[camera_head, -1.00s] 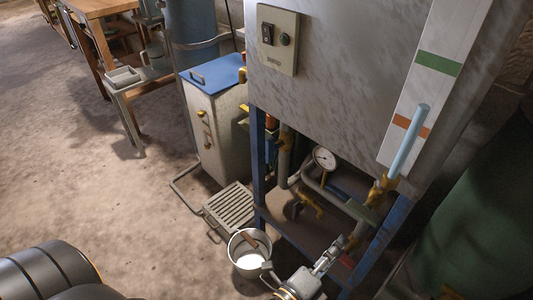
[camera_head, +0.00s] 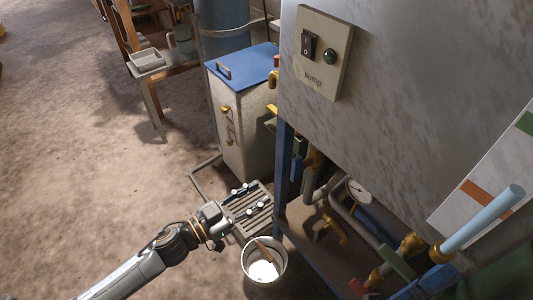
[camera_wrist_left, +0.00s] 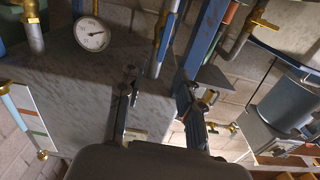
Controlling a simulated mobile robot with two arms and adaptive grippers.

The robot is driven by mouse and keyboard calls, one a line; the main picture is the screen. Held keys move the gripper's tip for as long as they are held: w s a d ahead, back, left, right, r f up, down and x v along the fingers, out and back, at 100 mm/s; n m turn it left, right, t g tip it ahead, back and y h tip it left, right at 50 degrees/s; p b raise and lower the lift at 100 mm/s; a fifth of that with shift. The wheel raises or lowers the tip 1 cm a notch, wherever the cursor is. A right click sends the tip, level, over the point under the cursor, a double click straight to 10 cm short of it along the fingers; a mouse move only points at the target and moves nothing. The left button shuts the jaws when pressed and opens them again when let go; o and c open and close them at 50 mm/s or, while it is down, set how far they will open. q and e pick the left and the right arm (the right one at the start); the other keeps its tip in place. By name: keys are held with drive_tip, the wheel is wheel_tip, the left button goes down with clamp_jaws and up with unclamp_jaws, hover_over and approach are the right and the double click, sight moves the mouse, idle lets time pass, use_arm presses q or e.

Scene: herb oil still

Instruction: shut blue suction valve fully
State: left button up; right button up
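A small blue part, apparently the blue valve's handle (camera_head: 299,146), shows beside the frame's blue post in the head view, near a brass fitting (camera_head: 314,160). Its exact lever angle cannot be told. My left gripper (camera_head: 250,199) is over the slatted grate, left of and below that blue part, and apart from it. Its fingers are spread and nothing is between them. In the left wrist view the two fingers (camera_wrist_left: 158,105) also stand apart, with the grey panel behind. My right gripper is not in view.
A bucket (camera_head: 264,272) stands close below my left gripper, by the grate (camera_head: 262,222). The pressure gauge (camera_head: 359,190), brass valves and pipes crowd the frame's underside. A blue-topped cabinet (camera_head: 240,110) stands behind. The floor at left is clear.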

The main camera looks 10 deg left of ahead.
sight(293, 169)
use_arm(q)
drive_tip(key=shift+n, duration=0.3)
drive_tip(key=x, duration=0.8)
drive_tip(key=b+x, duration=0.1)
drive_tip(key=x, duration=0.3)
drive_tip(key=shift+w+a, duration=0.25)
drive_tip(key=shift+w, duration=0.1)
drive_tip(key=shift+w+d, duration=0.4)
drive_tip(key=shift+d, duration=0.05)
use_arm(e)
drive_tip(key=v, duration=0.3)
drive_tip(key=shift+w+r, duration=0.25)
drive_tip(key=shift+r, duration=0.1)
use_arm(q)
clamp_jaws()
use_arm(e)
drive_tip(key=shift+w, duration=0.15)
